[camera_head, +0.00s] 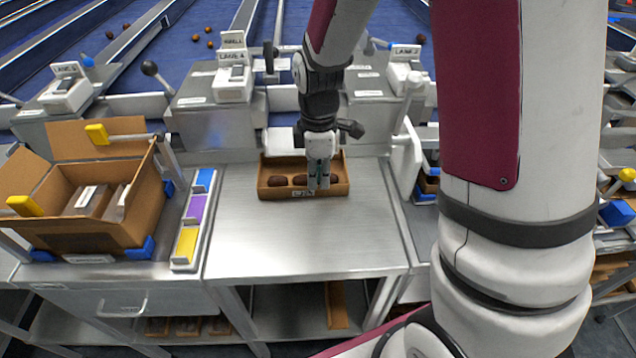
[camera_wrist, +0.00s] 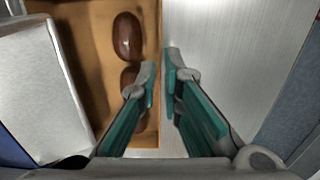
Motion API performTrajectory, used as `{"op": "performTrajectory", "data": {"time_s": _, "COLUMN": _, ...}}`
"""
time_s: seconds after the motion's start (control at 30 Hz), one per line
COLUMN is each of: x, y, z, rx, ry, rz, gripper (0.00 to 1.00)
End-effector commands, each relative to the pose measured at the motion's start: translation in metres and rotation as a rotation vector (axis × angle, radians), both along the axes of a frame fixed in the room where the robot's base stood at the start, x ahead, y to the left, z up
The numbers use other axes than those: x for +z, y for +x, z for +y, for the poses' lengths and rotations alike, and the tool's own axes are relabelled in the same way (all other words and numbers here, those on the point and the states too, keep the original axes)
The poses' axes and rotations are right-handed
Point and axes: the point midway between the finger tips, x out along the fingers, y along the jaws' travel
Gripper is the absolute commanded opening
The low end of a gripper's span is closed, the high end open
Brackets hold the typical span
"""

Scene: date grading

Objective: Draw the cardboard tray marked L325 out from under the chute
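A shallow brown cardboard tray (camera_head: 262,190) stands at the back of the steel bench, below the middle lane's chute (camera_head: 284,139). Several dark brown dates lie in it. A small white label is on its front wall, too small to read. My gripper (camera_head: 318,186) reaches down at the front wall, right of the label. In the wrist view, the tray (camera_wrist: 90,62) is on the left with two dates visible. My gripper's fingertips (camera_wrist: 160,62) straddle the wall, one inside and one outside, with little gap, and appear shut on it. The left finger partly hides one date.
The steel bench (camera_head: 290,240) is clear in front of the tray. On the left stand an open cardboard box (camera_head: 100,235) and a strip of blue, purple and yellow blocks (camera_head: 192,220). A white post (camera_head: 404,160) stands right of the tray.

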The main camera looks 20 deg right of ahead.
Motion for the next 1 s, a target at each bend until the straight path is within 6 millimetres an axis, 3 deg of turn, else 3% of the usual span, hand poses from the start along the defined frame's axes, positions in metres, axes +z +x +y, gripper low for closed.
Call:
{"op": "performTrajectory", "data": {"time_s": 0.1, "x": -0.015, "y": 0.0, "z": 0.0, "rx": 0.0, "ry": 0.0, "rz": 0.002, "gripper": 0.07}}
{"op": "performTrajectory", "data": {"time_s": 0.3, "x": -0.025, "y": 0.0, "z": 0.0, "rx": 0.0, "ry": 0.0, "rz": 0.0, "gripper": 0.07}}
{"op": "performTrajectory", "data": {"time_s": 0.6, "x": -0.026, "y": 0.0, "z": 0.0, "rx": 0.0, "ry": 0.0, "rz": 0.0, "gripper": 0.07}}
{"op": "performTrajectory", "data": {"time_s": 0.63, "x": -0.026, "y": 0.0, "z": 0.0, "rx": 0.0, "ry": 0.0, "rz": 0.0, "gripper": 0.01}}
{"op": "performTrajectory", "data": {"time_s": 0.67, "x": -0.026, "y": 0.0, "z": 0.0, "rx": 0.0, "ry": 0.0, "rz": 0.0, "gripper": 0.0}}
{"op": "performTrajectory", "data": {"time_s": 1.0, "x": -0.026, "y": 0.0, "z": 0.001, "rx": 0.0, "ry": 0.0, "rz": 0.0, "gripper": 0.0}}
